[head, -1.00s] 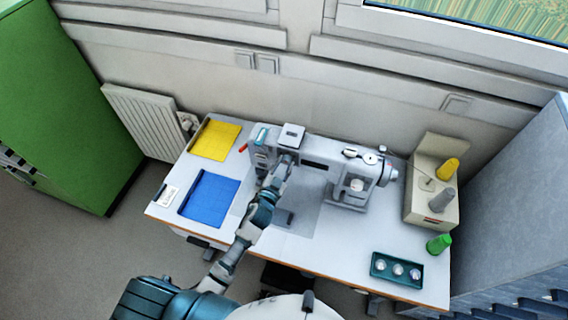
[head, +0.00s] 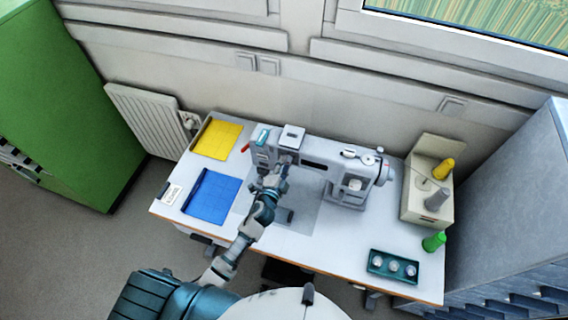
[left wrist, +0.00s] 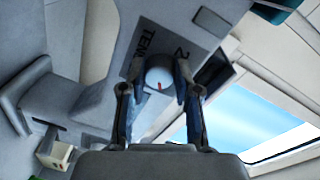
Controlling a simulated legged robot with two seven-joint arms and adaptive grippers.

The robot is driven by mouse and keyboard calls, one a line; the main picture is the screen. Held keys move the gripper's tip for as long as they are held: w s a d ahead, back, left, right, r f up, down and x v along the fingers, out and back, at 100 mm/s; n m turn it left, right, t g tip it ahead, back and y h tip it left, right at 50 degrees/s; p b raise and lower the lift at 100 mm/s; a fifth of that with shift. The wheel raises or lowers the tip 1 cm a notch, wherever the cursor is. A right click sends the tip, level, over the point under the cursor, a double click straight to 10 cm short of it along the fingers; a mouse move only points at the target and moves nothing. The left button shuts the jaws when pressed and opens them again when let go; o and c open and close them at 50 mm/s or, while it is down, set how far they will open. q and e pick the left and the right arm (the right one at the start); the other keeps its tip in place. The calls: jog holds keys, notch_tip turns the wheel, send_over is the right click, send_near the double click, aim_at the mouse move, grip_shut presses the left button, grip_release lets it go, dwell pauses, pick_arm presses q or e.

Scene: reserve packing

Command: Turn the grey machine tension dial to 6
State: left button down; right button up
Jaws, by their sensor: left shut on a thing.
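The grey sewing machine (head: 322,164) stands on the white table. Its tension dial (left wrist: 159,75) is a pale round knob with a short red mark, seen in the left wrist view. A dark panel (left wrist: 150,42) behind it shows part of the word "TENSION" and a digit 2; the other numbers are hidden. My left gripper (head: 284,162) is at the machine's left end. In the left wrist view my left gripper (left wrist: 158,85) is shut on the dial, one finger on each side. I cannot read which number the red mark points to. My right gripper is out of view.
Yellow cloth (head: 217,139) and blue cloth (head: 211,196) lie on the table's left side. A thread stand (head: 421,202) with spools is at the right, beside a green spool (head: 434,242) and a dark tray (head: 393,266) of bobbins. The front middle is mostly clear.

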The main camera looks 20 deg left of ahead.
pick_arm(q)
jog(key=shift+f+m, duration=0.15)
jog(key=shift+m, duration=0.25)
jog(key=c, duration=0.9)
grip_release()
jog(key=shift+d, duration=0.1)
jog(key=shift+c, duration=0.2)
jog(key=shift+o, duration=0.6)
jog(key=s, duration=1.2)
jog(key=shift+a+r, duration=0.4)
